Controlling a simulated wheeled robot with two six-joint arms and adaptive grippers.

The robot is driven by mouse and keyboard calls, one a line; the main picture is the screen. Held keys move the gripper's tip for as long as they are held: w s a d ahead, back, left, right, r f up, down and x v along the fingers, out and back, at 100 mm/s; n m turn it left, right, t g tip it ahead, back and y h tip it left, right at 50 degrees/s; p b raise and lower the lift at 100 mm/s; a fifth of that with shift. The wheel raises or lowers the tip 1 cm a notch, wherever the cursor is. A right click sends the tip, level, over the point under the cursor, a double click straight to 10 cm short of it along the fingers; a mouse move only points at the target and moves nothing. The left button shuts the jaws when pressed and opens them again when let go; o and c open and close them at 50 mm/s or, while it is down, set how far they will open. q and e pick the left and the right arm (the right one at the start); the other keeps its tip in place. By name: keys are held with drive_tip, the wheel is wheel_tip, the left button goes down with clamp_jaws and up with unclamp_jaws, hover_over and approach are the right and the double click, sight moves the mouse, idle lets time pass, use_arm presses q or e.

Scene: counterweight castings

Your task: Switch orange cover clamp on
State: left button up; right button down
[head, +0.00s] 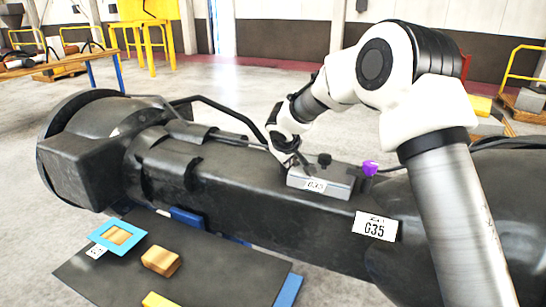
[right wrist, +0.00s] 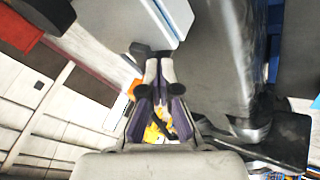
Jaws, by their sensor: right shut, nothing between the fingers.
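A grey box (head: 322,178) with a white label sits on top of the long dark casting (head: 240,180). It has a black knob (head: 324,159) on top and a purple piece (head: 370,168) at its right end. My right gripper (head: 299,160) is shut and empty at the box's left end; contact cannot be told. In the right wrist view the box (right wrist: 130,18) lies just beyond the fingertips, beside a small dark part (right wrist: 152,50). A small orange patch (right wrist: 131,64) shows left of the fingers; whether it is the clamp is unclear. My left gripper is out of view.
A dark low table (head: 215,270) in front holds a blue frame (head: 104,230) and a wooden block (head: 161,261). A black curved pipe (head: 225,108) runs behind the casting. Open floor lies beyond.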

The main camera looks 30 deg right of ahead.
drive_tip(key=n, duration=0.1)
drive_tip(key=n+t+y+p, duration=0.1)
drive_tip(key=n, duration=0.1)
drive_tip(key=shift+d+f+y, duration=0.1)
drive_tip(key=shift+d+y, duration=0.2)
drive_tip(key=shift+d, duration=0.1)
